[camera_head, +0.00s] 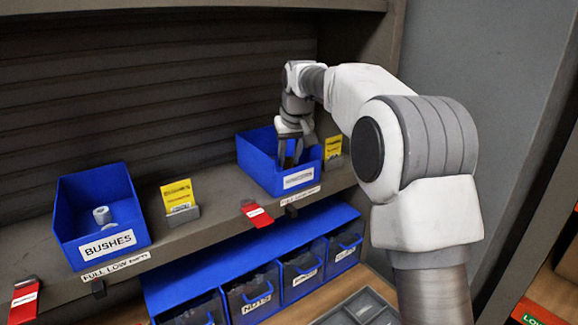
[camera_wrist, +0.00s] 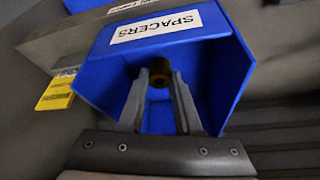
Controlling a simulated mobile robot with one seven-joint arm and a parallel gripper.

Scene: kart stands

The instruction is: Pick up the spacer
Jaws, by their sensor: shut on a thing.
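The blue spacers bin (camera_head: 262,170) stands on the shelf at the right in the head view. Its SPACERS label shows upside down on the bin (camera_wrist: 215,50) in the wrist view. My gripper (camera_head: 290,160) reaches down into this bin. In the wrist view my gripper (camera_wrist: 160,85) has its fingers on either side of a small brownish spacer (camera_wrist: 160,72) and is shut on it. The spacer is dark and partly hidden between the fingertips. In the head view the bin wall and fingers hide it.
A blue bushes bin (camera_head: 100,215) with pale round parts stands at the left of the shelf. Yellow cards (camera_head: 178,195) and red tags (camera_head: 257,214) line the shelf. Blue drawers (camera_head: 253,296) sit below, with a grey tray (camera_head: 360,308) at the front.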

